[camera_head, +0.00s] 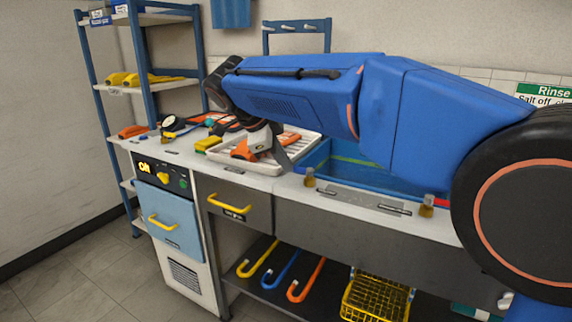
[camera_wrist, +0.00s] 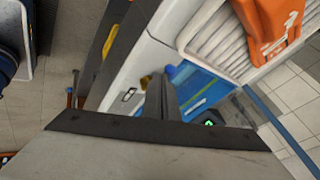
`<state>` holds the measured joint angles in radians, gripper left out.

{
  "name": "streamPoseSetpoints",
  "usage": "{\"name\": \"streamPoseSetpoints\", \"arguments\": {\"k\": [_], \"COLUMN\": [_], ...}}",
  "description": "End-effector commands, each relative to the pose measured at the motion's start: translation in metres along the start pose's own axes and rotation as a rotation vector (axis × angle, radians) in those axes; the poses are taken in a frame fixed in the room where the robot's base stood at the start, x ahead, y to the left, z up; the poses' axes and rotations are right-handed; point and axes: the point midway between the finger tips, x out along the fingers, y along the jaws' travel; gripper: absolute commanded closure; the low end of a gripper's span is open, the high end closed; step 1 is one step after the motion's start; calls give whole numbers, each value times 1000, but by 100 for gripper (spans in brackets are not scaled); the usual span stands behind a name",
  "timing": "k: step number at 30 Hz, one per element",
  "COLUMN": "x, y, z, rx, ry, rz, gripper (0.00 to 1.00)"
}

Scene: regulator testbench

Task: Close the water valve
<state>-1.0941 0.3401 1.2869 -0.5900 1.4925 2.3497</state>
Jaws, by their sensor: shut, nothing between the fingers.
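I cannot make out a water valve for sure in either view. A small brass-coloured fitting (camera_head: 309,177) stands on the bench's front edge by the blue sink basin (camera_head: 318,155), and a second brass fitting (camera_head: 427,205) stands further right. In the wrist view a small yellow-brown knob (camera_wrist: 145,82) and a blue rounded part (camera_wrist: 182,73) lie just beyond my fingertips. My gripper (camera_head: 284,158) is shut and empty, pointing down above the bench between the white tray and the basin. Its dark fingers show in the wrist view (camera_wrist: 161,98). My blue arm hides much of the basin.
A white ribbed tray (camera_head: 312,145) with orange items sits behind my gripper. A control panel (camera_head: 160,174) is on the bench's left front. A yellow drawer handle (camera_head: 229,205) sticks out in front. Hooks and a yellow basket (camera_head: 375,299) are below. A shelf rack (camera_head: 147,70) stands left.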

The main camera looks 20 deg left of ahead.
Motion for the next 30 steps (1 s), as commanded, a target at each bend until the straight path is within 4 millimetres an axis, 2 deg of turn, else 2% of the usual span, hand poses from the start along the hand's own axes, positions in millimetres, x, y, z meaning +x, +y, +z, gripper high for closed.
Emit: {"name": "streamPoseSetpoints", "arguments": {"k": [10,30], "x": [3,4], "y": [-7,-8], "z": [2,0], "rx": [-1,-1], "ry": [-1,-1], "rz": [0,0], "gripper": [100,100]}}
